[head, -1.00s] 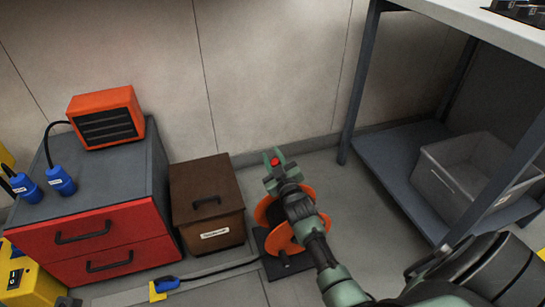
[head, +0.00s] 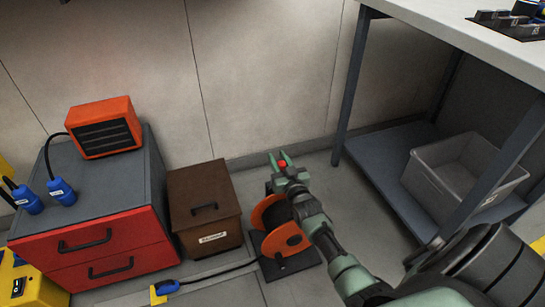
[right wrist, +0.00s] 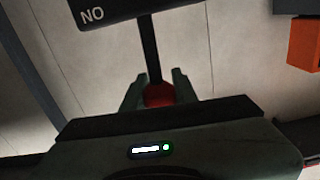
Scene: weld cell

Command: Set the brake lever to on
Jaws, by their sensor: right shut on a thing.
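The brake lever is a thin dark rod with a red knob (right wrist: 158,95), seen close in the right wrist view. The red knob (head: 282,164) also shows in the head view, above the orange cable reel (head: 286,240). My right gripper (head: 282,161) is shut on the knob, with a finger on each side of it (right wrist: 159,90). My right wrist and arm hide part of the reel and the lever's lower end. My left gripper is not in view.
A brown lidded box (head: 207,218) stands left of the reel, next to a grey cabinet with red drawers (head: 92,250). An orange heater-like unit (head: 102,127) sits on the cabinet. A workbench with a grey bin (head: 440,187) on its lower shelf is at the right.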

